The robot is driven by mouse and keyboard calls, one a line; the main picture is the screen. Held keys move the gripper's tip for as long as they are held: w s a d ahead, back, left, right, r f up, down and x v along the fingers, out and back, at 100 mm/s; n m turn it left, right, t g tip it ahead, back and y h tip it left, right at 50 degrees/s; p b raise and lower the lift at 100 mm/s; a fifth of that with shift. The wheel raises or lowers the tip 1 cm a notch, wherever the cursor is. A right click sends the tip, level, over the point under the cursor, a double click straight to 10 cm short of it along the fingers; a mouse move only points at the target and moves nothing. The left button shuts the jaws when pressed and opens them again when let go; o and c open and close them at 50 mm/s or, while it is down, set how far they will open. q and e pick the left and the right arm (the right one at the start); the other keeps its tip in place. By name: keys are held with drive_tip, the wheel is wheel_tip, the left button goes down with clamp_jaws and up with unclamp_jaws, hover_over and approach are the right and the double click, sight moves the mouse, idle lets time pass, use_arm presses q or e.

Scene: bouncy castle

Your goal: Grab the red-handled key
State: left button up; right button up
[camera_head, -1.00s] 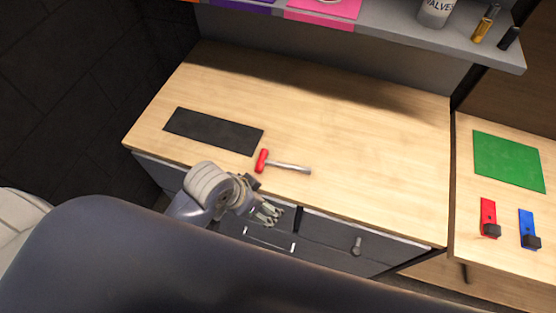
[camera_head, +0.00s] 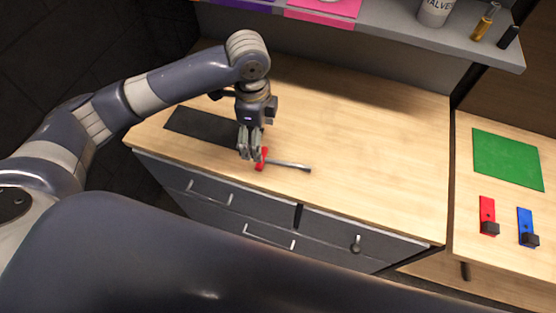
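The red-handled key (camera_head: 289,165) lies on the wooden bench near its front edge. Its red handle is at the left and its metal shaft points right. My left gripper (camera_head: 250,156) points down over the bench at the handle's left side. Its fingers partly cover the handle. I cannot tell whether they touch the handle or how far apart they are. My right gripper is not in view.
A black mat (camera_head: 195,124) lies left of the gripper, partly hidden by it. The wooden bench top (camera_head: 370,145) is clear to the right. A grey shelf (camera_head: 400,38) overhangs the back. A green mat (camera_head: 507,158), a red item (camera_head: 487,214) and a blue item (camera_head: 527,226) lie on the right-hand bench.

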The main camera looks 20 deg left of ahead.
use_arm(q)
drive_tip(key=p, duration=0.1)
hover_over(259, 166)
drive_tip(key=w, duration=0.2)
drive_tip(key=f, duration=0.5)
drive_tip(key=shift+w+a, duration=0.2)
drive_tip(key=shift+a, duration=0.2)
drive_tip(key=f, duration=0.1)
drive_tip(key=f+p, duration=0.1)
drive_tip(key=f, duration=0.1)
drive_tip(key=f+p, duration=0.1)
drive_tip(key=f, duration=0.1)
drive_tip(key=shift+w+a, duration=0.1)
drive_tip(key=shift+w, duration=0.15)
drive_tip(key=shift+f, duration=0.2)
drive_tip(key=c, duration=1.2)
